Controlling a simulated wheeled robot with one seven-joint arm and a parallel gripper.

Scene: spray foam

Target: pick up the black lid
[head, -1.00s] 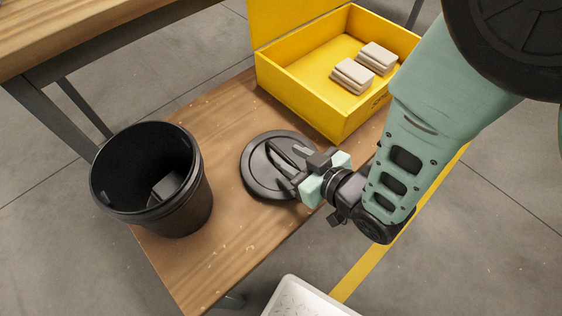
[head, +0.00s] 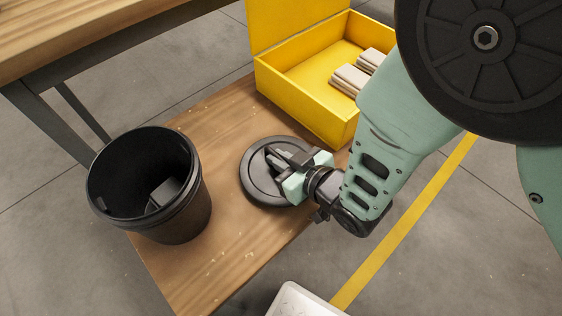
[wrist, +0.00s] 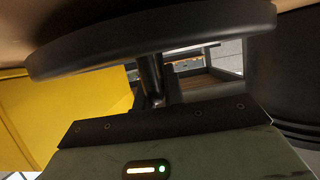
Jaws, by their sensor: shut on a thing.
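The black lid (head: 254,187) is a round, ridged disc over the wooden board, between the black bin and the yellow box. My gripper (head: 281,157) reaches it from the right and is shut on it near its middle. In the wrist view the lid (wrist: 150,45) shows edge-on as a dark disc across the top, close to the gripper body. The fingers partly cover the lid's top, so the exact grip is hidden. I cannot tell whether the lid touches the board.
A black bin (head: 190,215) stands open on the board (head: 235,240) at left, with a dark block inside. An open yellow box (head: 300,105) holding pale blocks (head: 350,80) is behind. A white tray (head: 298,300) is at the bottom edge. The board's front is clear.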

